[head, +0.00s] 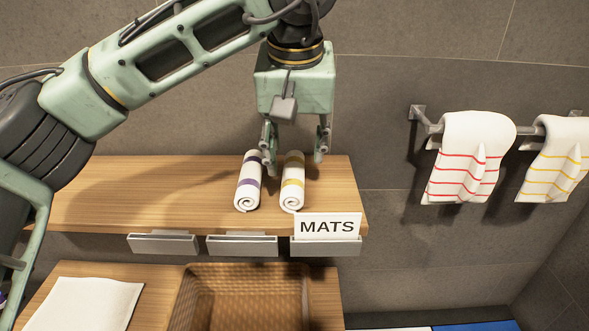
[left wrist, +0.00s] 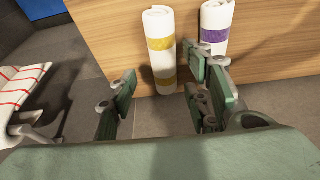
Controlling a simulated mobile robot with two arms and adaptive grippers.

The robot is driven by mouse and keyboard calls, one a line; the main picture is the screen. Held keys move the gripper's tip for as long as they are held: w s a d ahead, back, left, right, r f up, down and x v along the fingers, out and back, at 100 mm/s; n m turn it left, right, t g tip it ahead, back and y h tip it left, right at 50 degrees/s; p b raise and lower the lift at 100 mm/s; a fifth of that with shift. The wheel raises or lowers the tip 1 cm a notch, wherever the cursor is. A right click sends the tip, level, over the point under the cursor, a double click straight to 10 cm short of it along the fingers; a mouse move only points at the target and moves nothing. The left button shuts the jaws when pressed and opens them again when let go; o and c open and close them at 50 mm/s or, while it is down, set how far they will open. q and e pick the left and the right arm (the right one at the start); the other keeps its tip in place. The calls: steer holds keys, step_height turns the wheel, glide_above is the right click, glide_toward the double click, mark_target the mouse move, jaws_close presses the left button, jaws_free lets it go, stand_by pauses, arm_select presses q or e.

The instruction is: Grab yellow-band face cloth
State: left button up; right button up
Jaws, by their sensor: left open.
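A rolled white cloth with yellow bands (head: 292,190) lies on the upper wooden shelf. It also shows in the left wrist view (left wrist: 162,58), beyond the fingers. A similar rolled cloth with purple bands (head: 247,190) lies just left of it in the head view, and right of it in the left wrist view (left wrist: 216,18). My left gripper (head: 294,158) points down over the far end of the yellow-band roll. Its fingers are spread and empty, one toward each side of that roll; in the left wrist view the right finger (left wrist: 168,98) is close to the purple-band roll. My right gripper is not seen.
A MATS sign (head: 327,227) stands at the shelf's front edge, close to the yellow-band roll. A woven basket (head: 245,285) and a folded white cloth (head: 85,303) are on the lower surface. Striped towels (head: 464,160) hang on a rail at right. The shelf's left part is clear.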

mark_target(294, 169)
arm_select(q)
steer(key=shift+f, duration=0.4)
steer(key=p+x, duration=0.2)
steer(key=x, duration=0.2)
steer(key=shift+w+a+f+p, duration=0.25)
steer(key=shift+w+f+p, duration=0.05)
steer(key=shift+w+p, duration=0.1)
steer(key=shift+f, duration=0.3)
steer(key=shift+s, duration=0.1)
steer(key=shift+c, duration=0.6)
arm_select(e)
steer(key=r, duration=0.3)
steer(key=shift+w+a, duration=0.2)
arm_select(q)
steer(key=c, duration=0.7)
arm_select(e)
steer(key=shift+s, duration=0.1)
